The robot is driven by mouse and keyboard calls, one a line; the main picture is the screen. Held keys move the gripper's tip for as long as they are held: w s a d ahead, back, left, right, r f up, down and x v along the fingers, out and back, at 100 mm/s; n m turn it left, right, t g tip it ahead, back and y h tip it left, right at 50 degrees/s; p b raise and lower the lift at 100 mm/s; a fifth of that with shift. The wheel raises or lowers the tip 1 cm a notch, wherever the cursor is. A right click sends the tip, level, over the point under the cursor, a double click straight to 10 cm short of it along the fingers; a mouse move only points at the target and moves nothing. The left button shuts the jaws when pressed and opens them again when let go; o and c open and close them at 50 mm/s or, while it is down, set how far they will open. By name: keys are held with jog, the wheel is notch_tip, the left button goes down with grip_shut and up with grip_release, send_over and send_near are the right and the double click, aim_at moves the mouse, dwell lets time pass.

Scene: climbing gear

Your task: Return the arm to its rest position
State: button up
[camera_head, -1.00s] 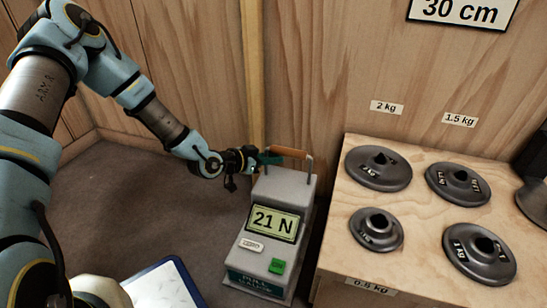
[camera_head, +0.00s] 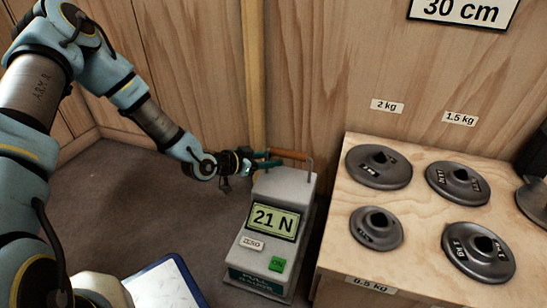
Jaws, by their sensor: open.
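My arm (camera_head: 155,122) reaches in from the left. My gripper (camera_head: 267,159) is at its end, with two green fingers parted. The fingers are at the left end of the orange-brown handle bar (camera_head: 292,154) on top of a grey force gauge (camera_head: 285,192). Nothing shows held between them; whether a fingertip touches the handle is not clear. The gauge's display (camera_head: 274,221) reads 21 N.
A wooden stand (camera_head: 340,215) at the right carries several dark disc weights, such as one disc (camera_head: 379,167). A wood wall (camera_head: 330,70) stands close behind the gauge. A blue-edged white board (camera_head: 160,287) lies at the bottom. The grey floor (camera_head: 150,190) left of the gauge is clear.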

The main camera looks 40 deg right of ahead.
jog(key=w+a+r+n+t+y+p, duration=0.1)
jog(key=w+a+r+n+y+p, duration=0.25)
jog(key=a, duration=0.65)
jog(key=w+a+r+t+y+p, duration=0.2)
jog(key=w+a+r+y+p, duration=0.25)
jog(key=a, duration=0.65)
jog(key=w+a+r+n+y+p, duration=0.2)
jog(key=a+r+n+y+p, duration=0.3)
jog(key=a+r, duration=1)
jog(key=s+a+r+n+g, duration=0.1)
jog(key=s+a+r+n, duration=0.8)
jog(key=a+r, duration=0.15)
notch_tip(320, 180, up, 37)
jog(key=p, duration=3.8)
jog(key=shift+w+a, duration=0.2)
jog(key=shift+a, duration=0.05)
jog(key=shift+m, duration=0.25)
